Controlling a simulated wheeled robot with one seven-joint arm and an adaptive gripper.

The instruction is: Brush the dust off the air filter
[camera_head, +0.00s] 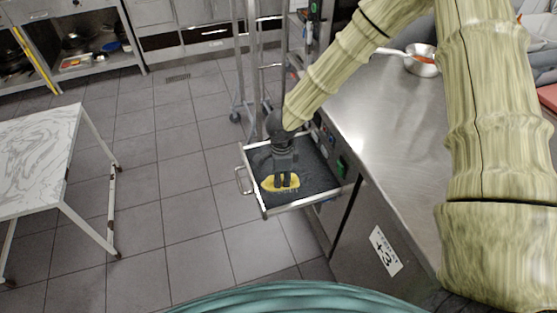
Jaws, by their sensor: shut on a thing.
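The air filter (312,168) is a dark grey, speckled flat panel in a pale metal frame with a handle on its left side. It sticks out like a drawer from the front of the steel counter. My gripper (286,181) points down over the left middle of the panel. It is shut on a yellow brush (268,186). Bristles show at the brush's lower edge and appear to be at the panel's surface; contact is hard to tell. My gripper hides part of the brush and of the panel behind it.
The steel counter (385,130) stands to the right, with a small pan (421,62) on it. A marble-topped table (35,150) is at the left. A wheeled metal rack (246,75) stands behind the filter. The tiled floor (170,200) between is clear.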

